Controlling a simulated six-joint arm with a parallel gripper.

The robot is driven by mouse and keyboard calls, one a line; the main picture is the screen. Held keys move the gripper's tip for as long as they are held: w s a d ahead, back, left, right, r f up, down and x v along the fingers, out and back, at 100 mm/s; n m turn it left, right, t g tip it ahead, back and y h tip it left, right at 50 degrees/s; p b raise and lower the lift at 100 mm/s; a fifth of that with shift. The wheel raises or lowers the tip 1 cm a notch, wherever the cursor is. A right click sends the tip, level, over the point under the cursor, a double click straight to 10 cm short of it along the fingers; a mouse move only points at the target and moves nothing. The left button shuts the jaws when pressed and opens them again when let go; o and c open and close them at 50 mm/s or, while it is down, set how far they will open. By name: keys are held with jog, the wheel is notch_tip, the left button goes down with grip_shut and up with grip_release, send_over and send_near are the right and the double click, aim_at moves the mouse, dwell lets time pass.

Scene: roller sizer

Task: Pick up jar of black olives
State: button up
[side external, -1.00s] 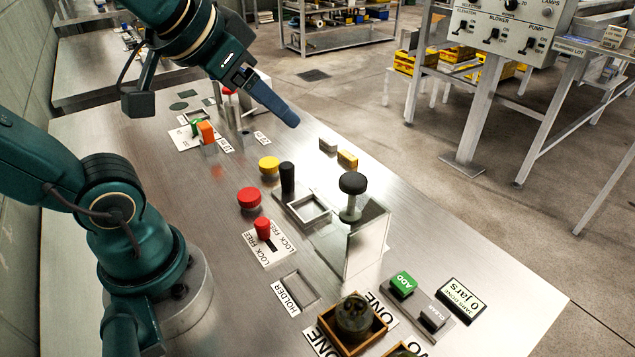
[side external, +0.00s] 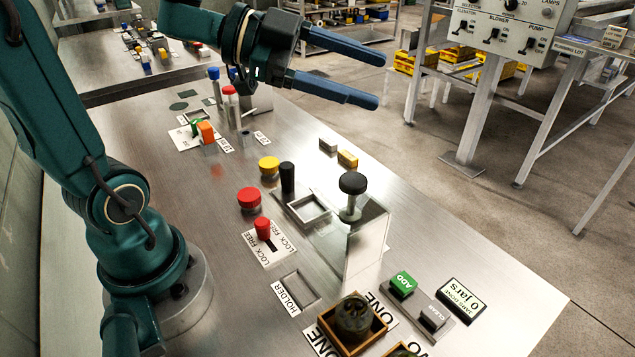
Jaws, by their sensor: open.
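A jar with dark contents (side external: 353,316) stands in a square wooden tray (side external: 374,338) at the bottom of the side external view; it looks like the jar of black olives, but I cannot read a label. A second wooden tray (side external: 403,351) is cut off by the bottom edge. My gripper (side external: 378,80) is open and empty, with its two long blue fingers spread and pointing right. It is high above the far part of the table, well apart from the jar.
A clear upright panel (side external: 366,245) and a black knob (side external: 352,183) stand between my gripper and the jar. A green ADD button (side external: 403,284), a CLEAR button (side external: 433,318) and a jar counter (side external: 462,300) lie right of the jar. An empty holder (side external: 299,288) is to its left.

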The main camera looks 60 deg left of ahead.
aim_at(345, 300)
jog(key=s+d+f+m+g+h, duration=0.1)
jog(key=s+f+m+g+h, duration=0.3)
jog(key=s+g, duration=0.65)
notch_tip(345, 300, down, 12)
jog(key=s+f+n+t+y, duration=0.1)
jog(key=n+t, duration=0.1)
jog(key=x, duration=0.6)
jog(key=shift+d, duration=0.45)
jog(key=d+f, duration=0.2)
jog(key=d, duration=0.1)
jog(key=shift+w+f, duration=0.1)
jog(key=shift+f, duration=0.3)
jog(key=shift+w+d+f, duration=0.2)
jog(key=shift+d+f, duration=0.05)
jog(key=shift+d, duration=0.3)
grip_shut()
